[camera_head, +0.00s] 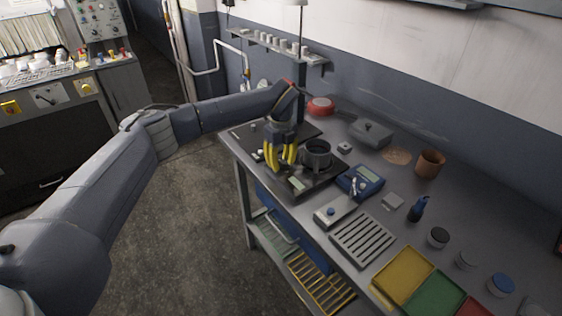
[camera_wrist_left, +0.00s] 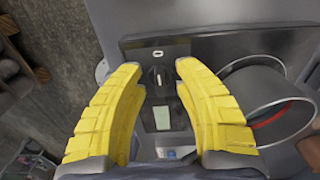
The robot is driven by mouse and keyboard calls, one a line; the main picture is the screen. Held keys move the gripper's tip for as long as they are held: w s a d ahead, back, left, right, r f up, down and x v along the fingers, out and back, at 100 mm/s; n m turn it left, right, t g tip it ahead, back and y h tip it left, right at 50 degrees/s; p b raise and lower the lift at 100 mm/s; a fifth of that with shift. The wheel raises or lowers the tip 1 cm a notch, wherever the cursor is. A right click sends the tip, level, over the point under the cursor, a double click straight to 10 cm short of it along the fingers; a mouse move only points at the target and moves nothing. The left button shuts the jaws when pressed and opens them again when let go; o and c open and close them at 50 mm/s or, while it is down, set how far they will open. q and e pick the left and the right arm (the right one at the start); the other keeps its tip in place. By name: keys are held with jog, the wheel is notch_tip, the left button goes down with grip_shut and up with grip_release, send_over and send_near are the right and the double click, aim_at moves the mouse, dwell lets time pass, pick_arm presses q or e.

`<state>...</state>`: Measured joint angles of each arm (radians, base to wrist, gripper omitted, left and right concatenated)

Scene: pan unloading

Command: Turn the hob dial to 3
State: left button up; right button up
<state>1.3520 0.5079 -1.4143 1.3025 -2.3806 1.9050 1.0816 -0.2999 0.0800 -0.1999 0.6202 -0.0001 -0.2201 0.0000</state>
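The hob dial (camera_wrist_left: 158,76) is a small dark knob on the hob's dark panel, with a pale oval mark beyond it, in the left wrist view. My left gripper (camera_wrist_left: 159,68) has its two yellow fingers apart, one on each side of the dial. I cannot tell whether the fingertips touch it. In the head view the left gripper (camera_head: 280,157) points down over the dark hob (camera_head: 318,186) and hides the dial. A dark pan (camera_head: 316,150) stands on the hob just right of the fingers; its round rim also shows in the wrist view (camera_wrist_left: 238,92). My right gripper is out of view.
A blue device (camera_head: 370,174) and a slotted grey rack (camera_head: 362,239) lie along the bench's near side. Yellow (camera_head: 403,271) and green (camera_head: 437,294) trays are farther right. A grey lidded box (camera_head: 371,134) and a brown pot (camera_head: 430,164) stand behind.

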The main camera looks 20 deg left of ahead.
pick_arm(q)
jog(key=shift+c, duration=0.2)
grip_shut()
